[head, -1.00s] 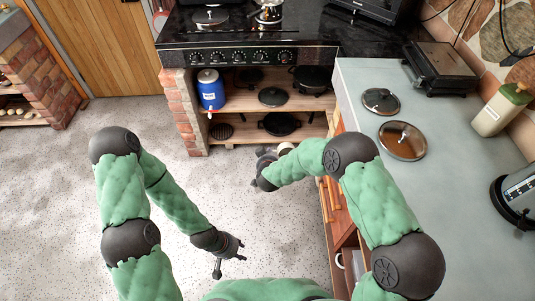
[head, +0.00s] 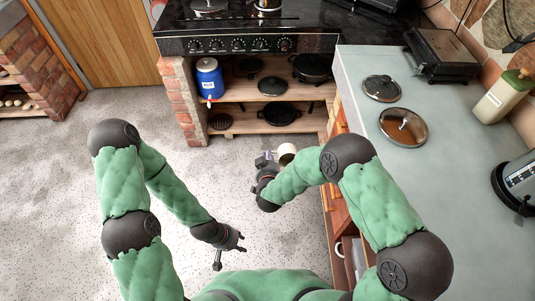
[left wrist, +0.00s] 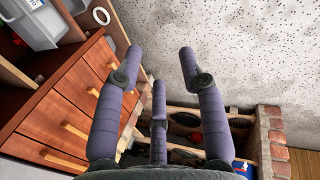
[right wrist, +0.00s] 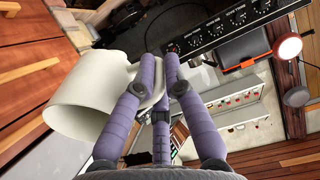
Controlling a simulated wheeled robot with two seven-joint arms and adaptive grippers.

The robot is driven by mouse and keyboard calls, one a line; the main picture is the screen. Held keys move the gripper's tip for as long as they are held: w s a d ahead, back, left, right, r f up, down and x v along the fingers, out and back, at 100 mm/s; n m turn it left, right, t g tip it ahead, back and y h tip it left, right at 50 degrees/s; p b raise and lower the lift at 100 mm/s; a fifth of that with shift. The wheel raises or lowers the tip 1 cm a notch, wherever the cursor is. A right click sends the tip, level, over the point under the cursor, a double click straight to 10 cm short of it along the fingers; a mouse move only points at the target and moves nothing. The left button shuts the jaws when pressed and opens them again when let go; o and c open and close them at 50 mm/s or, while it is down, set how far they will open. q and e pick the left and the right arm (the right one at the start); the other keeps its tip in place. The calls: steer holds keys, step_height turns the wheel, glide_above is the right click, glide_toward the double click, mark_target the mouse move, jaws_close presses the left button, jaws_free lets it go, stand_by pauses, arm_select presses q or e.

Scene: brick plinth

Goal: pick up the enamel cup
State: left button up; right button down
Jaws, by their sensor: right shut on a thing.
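The enamel cup (head: 287,152) is cream-white and is held in the air beside the counter's drawers, over the floor. My right gripper (head: 264,163) is shut on it. In the right wrist view the cup (right wrist: 85,100) lies tilted at the left, and the right gripper's fingers (right wrist: 158,82) close at its handle side; the exact contact is partly hidden by the fingers. My left gripper (head: 240,243) is low over the floor. In the left wrist view its fingers (left wrist: 160,60) are spread and empty.
A grey counter (head: 450,165) with glass lids (head: 403,127) runs along the right, close to my right arm. The stove (head: 250,30) is ahead, above shelves with a blue drum (head: 209,78) and black pans (head: 279,113). The speckled floor (head: 60,200) is clear at left.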

arm_select(q)
steer(key=w+d+r+n+t, duration=0.2)
steer(key=w+r+n, duration=0.2)
steer(key=w+r, duration=0.75)
steer(key=w+d+r+n+t, duration=0.2)
steer(key=w+r+n, duration=0.2)
steer(key=w+r, duration=0.7)
steer(key=w+d+r, duration=0.2)
steer(key=d+r, duration=0.1)
steer(key=d, duration=0.2)
steer(key=d+f+m+y, duration=0.1)
steer(key=d+m, duration=0.2)
steer(key=d, duration=0.1)
steer(key=d+f+m+y, duration=0.1)
steer(key=d+m, duration=0.1)
steer(key=d, duration=0.2)
steer(key=d+m, duration=0.3)
steer(key=d, duration=0.2)
steer(key=shift+s+f+m+y, duration=0.3)
steer(key=shift+s+f+y, duration=0.05)
steer(key=shift+f+y, duration=0.05)
